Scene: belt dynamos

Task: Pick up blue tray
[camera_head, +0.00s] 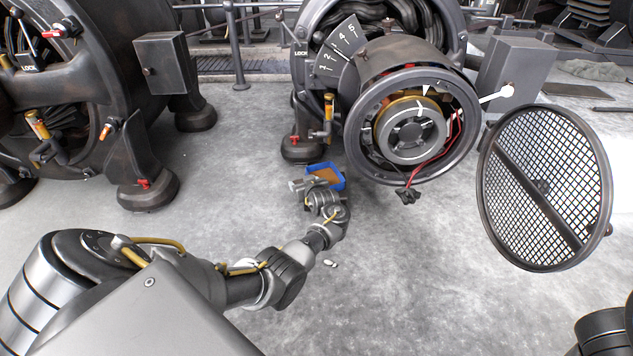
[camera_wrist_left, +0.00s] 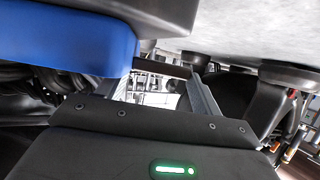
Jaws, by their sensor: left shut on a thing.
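The blue tray (camera_head: 339,181) is a small open box with a brown inside, in the middle of the head view, in front of the central dynamo. My left gripper (camera_head: 313,184) reaches it from the near side and is shut on it. The gripper partly hides the tray's near edge. In the left wrist view the blue tray (camera_wrist_left: 75,42) fills the upper left, close to the fingers. I cannot tell whether the tray touches the floor. My right gripper is not in view.
The central dynamo (camera_head: 405,75) stands just behind the tray, with loose red wires and a connector hanging from its open end. Its round mesh cover (camera_head: 545,185) is at the right. Another dynamo (camera_head: 75,90) stands at the left. The grey floor (camera_head: 420,270) in front is mostly clear.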

